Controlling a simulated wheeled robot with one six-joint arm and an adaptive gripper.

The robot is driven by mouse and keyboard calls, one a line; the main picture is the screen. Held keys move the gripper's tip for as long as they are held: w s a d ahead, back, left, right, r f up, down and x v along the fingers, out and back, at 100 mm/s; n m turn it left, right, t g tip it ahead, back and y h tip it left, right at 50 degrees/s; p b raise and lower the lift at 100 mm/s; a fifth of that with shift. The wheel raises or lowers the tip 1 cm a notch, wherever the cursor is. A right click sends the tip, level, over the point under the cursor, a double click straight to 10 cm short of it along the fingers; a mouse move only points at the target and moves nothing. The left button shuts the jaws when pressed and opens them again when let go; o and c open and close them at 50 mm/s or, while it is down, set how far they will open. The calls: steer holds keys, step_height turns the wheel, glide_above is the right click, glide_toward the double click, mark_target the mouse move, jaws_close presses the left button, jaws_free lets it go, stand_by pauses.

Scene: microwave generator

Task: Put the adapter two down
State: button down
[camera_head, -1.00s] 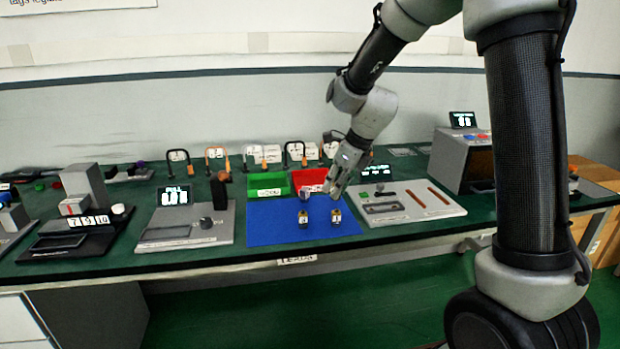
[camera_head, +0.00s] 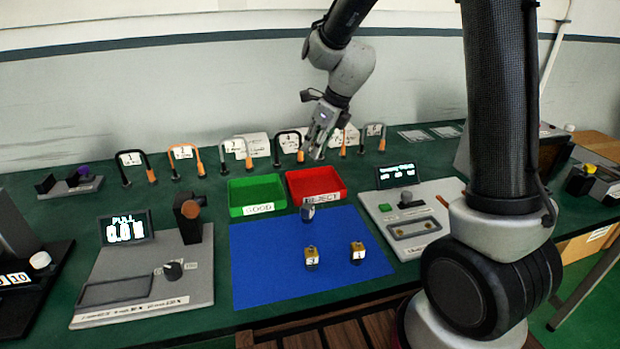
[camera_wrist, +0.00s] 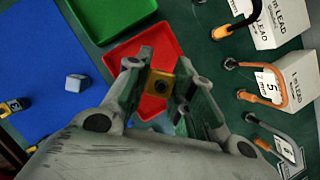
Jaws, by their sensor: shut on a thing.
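My gripper (camera_head: 314,152) is shut on a small yellow adapter, above the back of the red REJECT tray (camera_head: 341,192). The held adapter (camera_wrist: 159,82) shows between the fingers in the wrist view, with the red tray behind it; its number cannot be read. Two other yellow adapters, one marked 3 (camera_head: 311,260) and one whose mark looks like 1 (camera_head: 357,254), stand on the blue mat (camera_head: 262,265). The held adapter cannot be made out in the head view.
A green GOOD tray (camera_head: 236,197) stands left of the red one. A grey block (camera_head: 307,213) is on the mat near the trays. A row of looped leads (camera_head: 185,153) runs behind. A pull tester (camera_head: 150,270) and a grey console (camera_head: 440,205) flank the mat.

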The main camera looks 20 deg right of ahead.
step_height(320, 180, down, 10)
steer(key=shift+w+r, duration=0.1)
stand_by(0.4)
steer(key=c, duration=1.2)
jaws_free()
steer(key=s+d+r+n+h, duration=0.1)
steer(key=s+d+r+n, duration=0.3)
steer(key=s+r+n, duration=0.45)
steer(key=s+d+r+n, duration=0.35)
steer(key=s+r, duration=0.25)
steer(key=r, duration=0.5)
steer(key=s+d+r+n+h, duration=0.1)
steer(key=s+d+n, duration=0.2)
steer(key=s+n, duration=0.4)
steer(key=s+d+r+n+t+h, duration=0.1)
steer(key=s+d+n, duration=0.3)
steer(key=s+n, duration=0.4)
steer(key=shift+s+d+r, duration=0.2)
steer(key=shift+s+r, duration=0.05)
steer(key=shift+r, duration=0.05)
